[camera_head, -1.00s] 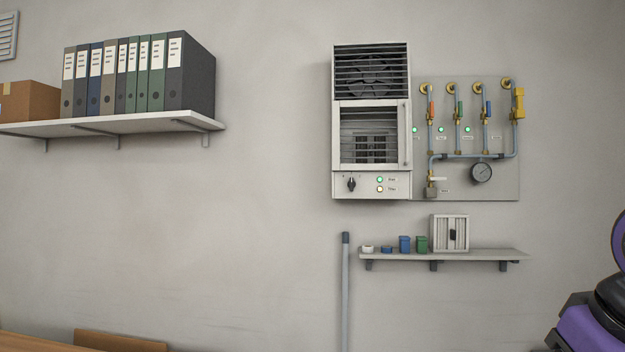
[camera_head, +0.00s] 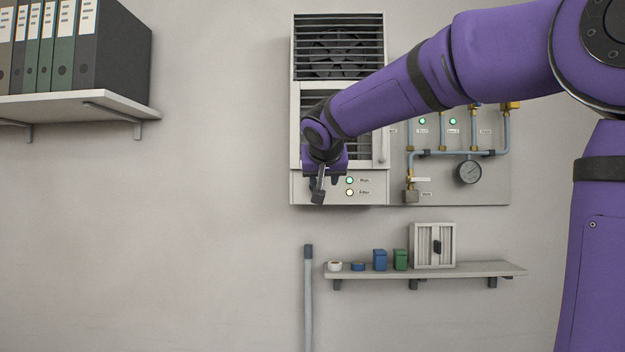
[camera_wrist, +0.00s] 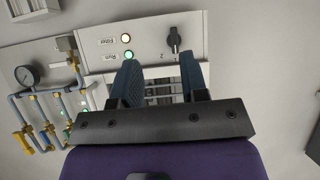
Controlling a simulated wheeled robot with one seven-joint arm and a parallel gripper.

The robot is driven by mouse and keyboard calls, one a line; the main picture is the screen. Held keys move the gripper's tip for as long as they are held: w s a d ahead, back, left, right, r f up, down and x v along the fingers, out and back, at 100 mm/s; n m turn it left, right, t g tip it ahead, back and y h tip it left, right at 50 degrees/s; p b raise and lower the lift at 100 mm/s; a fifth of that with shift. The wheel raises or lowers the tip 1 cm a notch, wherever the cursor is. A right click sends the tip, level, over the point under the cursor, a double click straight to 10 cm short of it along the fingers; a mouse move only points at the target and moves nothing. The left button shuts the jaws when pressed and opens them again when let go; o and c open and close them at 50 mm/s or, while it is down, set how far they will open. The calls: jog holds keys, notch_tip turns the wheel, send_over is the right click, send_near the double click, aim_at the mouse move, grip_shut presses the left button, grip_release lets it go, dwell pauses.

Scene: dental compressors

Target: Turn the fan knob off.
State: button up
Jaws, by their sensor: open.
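The fan knob (camera_wrist: 173,40) is a dark knob on the white control panel of the wall-mounted fan unit (camera_head: 372,190). It shows in the wrist view, beyond the tips of my fingers and nearer the right finger. A small mark like a "2" is printed beside it. In the head view my gripper (camera_head: 318,188) is in front of the panel's left part and mostly or wholly hides the knob. In the wrist view my gripper (camera_wrist: 160,64) is open, its two blue-grey fingers spread with nothing between them. I see no contact with the knob.
A green light (camera_head: 349,181) and a yellowish light (camera_head: 350,192) are beside the knob. Pipes and a gauge (camera_head: 469,172) are to the right. A small shelf (camera_head: 490,270) with containers is below. A binder shelf (camera_head: 75,103) is left; the wall between is clear.

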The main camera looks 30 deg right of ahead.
jog(key=w+d+r+t+h, duration=0.1)
jog(key=w+r, duration=0.3)
jog(key=w, duration=0.3)
jog(key=x, duration=1)
jog(key=shift+d+m, duration=0.35)
jog(key=shift+m, duration=0.05)
grip_shut()
